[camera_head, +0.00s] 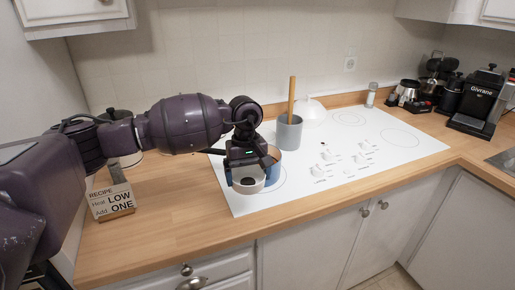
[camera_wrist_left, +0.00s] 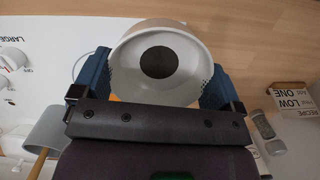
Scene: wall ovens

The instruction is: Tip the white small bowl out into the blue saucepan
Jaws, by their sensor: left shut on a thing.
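My left gripper (camera_head: 250,168) is shut on the white small bowl (camera_head: 246,187), over the front left of the cooktop. In the left wrist view the bowl (camera_wrist_left: 185,87) sits between the two blue finger pads, with a dark round patch inside. I cannot tell whether that patch is contents or the bowl's base. The blue saucepan (camera_head: 276,168) shows just behind and right of the bowl, mostly hidden by the gripper. I cannot tell whether bowl and saucepan touch. My right gripper is out of view.
A grey utensil pot (camera_head: 289,134) with a wooden handle stands behind the saucepan on the white cooktop (camera_head: 400,155). A recipe card (camera_head: 111,201) stands on the wooden counter at left. A coffee machine (camera_head: 481,103) is at far right. The front counter strip is clear.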

